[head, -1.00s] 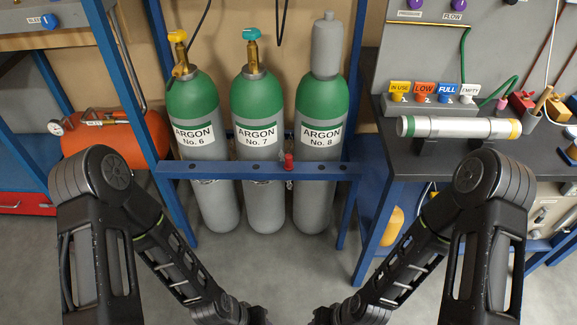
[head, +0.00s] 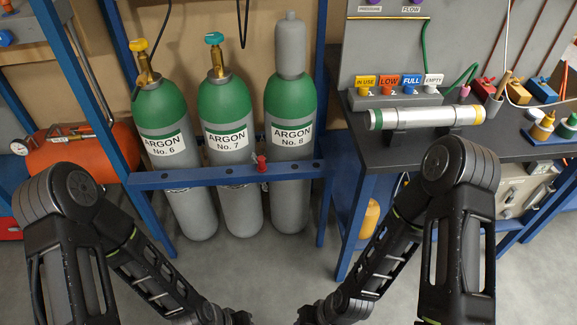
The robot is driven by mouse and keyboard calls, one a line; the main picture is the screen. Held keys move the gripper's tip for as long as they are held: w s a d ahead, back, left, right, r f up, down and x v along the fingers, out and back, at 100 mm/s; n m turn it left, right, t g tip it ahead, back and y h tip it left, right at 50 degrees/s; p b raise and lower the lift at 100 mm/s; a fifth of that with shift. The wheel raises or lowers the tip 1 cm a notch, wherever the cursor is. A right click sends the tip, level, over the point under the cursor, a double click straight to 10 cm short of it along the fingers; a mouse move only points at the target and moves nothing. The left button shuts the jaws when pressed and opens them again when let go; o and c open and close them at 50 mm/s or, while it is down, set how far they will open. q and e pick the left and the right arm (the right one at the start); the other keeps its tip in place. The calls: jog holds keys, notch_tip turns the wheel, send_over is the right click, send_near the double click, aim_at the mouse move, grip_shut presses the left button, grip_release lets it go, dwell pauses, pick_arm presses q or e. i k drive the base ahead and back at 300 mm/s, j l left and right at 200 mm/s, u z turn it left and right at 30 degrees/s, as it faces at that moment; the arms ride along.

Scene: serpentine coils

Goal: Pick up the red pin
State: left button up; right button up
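The red pin (head: 262,164) stands upright in the blue rack bar (head: 215,176) that runs across the front of the gas cylinders. It is between Argon No. 7 (head: 241,205) and Argon No. 8 (head: 290,202). Its lower end is hidden in or behind the bar. Both of my arms come in at the sides and reach down to the bottom edge of the head view, well below the pin. My grippers lie beyond that edge, so their fingers are hidden. Nothing of mine touches the pin.
Argon No. 6 (head: 190,207) stands at the left of the rack. An orange tank (head: 80,155) is further left. A dark workbench (head: 400,155) at the right carries a silver tube (head: 408,118) and labelled tag holders (head: 420,98). Grey floor (head: 250,272) is open before the rack.

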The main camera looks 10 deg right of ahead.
aim_at(261, 167)
jog(key=i+j, duration=0.9)
jog(key=i, duration=0.25)
jog(key=z, duration=1.85)
